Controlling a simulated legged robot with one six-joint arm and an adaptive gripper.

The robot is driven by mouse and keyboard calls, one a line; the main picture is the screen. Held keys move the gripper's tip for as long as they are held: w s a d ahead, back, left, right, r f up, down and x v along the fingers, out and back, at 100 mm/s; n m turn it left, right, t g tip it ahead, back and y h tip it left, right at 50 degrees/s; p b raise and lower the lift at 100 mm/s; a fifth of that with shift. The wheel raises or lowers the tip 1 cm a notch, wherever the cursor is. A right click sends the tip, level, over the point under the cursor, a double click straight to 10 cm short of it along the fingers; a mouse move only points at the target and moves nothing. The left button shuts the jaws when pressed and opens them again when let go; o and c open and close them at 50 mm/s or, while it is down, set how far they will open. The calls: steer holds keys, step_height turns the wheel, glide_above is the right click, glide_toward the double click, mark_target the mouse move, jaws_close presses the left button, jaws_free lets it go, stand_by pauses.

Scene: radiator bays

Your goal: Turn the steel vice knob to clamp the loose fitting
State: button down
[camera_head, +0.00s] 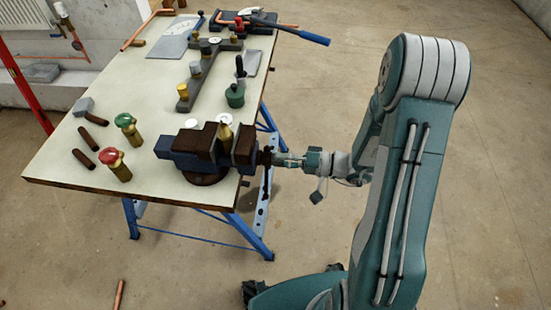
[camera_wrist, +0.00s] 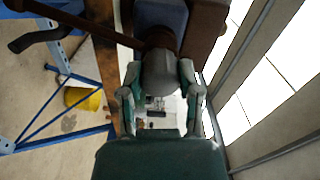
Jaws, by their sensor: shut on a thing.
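The blue and brown vice (camera_head: 186,160) is mounted at the table's right front edge. A brass fitting with a pale top (camera_head: 225,131) stands at its jaws; I cannot tell how firmly it sits. My gripper (camera_head: 274,158) reaches the vice's screw end from the right. In the wrist view, the fingers of my gripper (camera_wrist: 160,82) are closed around the grey steel knob (camera_wrist: 160,68), one on each side. The fitting is not visible in the wrist view.
Blue trestle legs (camera_head: 255,243) stand below. The floor at right is mostly clear.

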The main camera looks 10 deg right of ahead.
steer(key=m, duration=0.5)
steer(key=shift+m, duration=0.4)
steer(key=m, duration=1.6)
steer(key=shift+m, duration=0.4)
steer(key=shift+c, duration=2.4)
jaws_free()
steer(key=shift+d, duration=0.15)
